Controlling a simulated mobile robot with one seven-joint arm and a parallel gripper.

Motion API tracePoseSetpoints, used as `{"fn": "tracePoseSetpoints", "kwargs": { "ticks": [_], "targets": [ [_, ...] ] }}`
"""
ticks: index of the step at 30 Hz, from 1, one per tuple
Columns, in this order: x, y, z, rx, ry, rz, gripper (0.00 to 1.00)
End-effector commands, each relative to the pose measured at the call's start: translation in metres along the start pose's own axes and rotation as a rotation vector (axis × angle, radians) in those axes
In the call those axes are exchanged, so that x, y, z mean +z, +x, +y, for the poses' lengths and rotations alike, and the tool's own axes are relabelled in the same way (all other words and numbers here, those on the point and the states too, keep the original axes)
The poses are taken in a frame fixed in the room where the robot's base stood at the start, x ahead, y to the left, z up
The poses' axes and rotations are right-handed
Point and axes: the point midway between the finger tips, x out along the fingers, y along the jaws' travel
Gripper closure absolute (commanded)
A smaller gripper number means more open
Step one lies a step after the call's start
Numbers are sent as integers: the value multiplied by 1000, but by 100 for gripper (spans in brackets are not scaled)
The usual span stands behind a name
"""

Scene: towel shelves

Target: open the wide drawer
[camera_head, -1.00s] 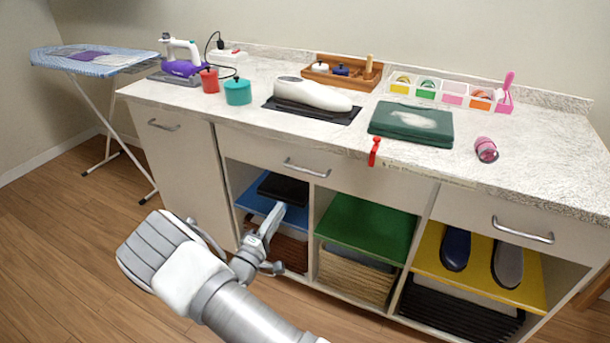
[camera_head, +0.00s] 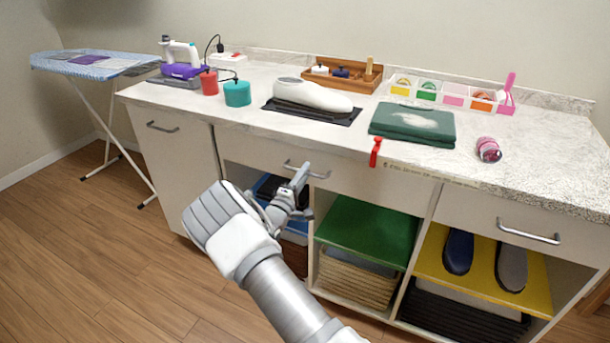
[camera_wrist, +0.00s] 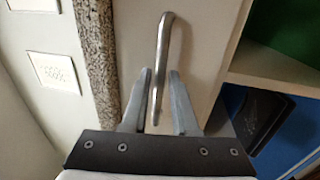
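The wide drawer (camera_head: 350,178) is the pale front under the counter, left of centre, and it is closed. Its metal bar handle (camera_head: 307,170) shows in the head view, with my gripper (camera_head: 300,182) close to its middle. In the wrist view the drawer front (camera_wrist: 185,50) fills the centre and the handle (camera_wrist: 160,55) runs upright in the picture. My gripper (camera_wrist: 160,75) is open, with one finger on each side of the handle's lower end. I cannot tell whether either finger touches it.
A red clip (camera_head: 375,152) hangs at the counter edge right of the handle. Open shelves with a green board (camera_head: 368,230) and a yellow board (camera_head: 440,270) lie below. The countertop (camera_head: 240,115) holds an iron and boxes.

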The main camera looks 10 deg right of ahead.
Motion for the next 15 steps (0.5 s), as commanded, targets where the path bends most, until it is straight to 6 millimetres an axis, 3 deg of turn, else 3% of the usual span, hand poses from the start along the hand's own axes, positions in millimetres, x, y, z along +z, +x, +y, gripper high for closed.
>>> {"fn": "tracePoseSetpoints", "kwargs": {
  "ticks": [10, 11, 15],
  "targets": [
    [0, 6, 0, 0, -1, 0, 73],
    [0, 6, 0, 0, -1, 0, 75],
    [0, 6, 0, 0, -1, 0, 100]
  ]
}}
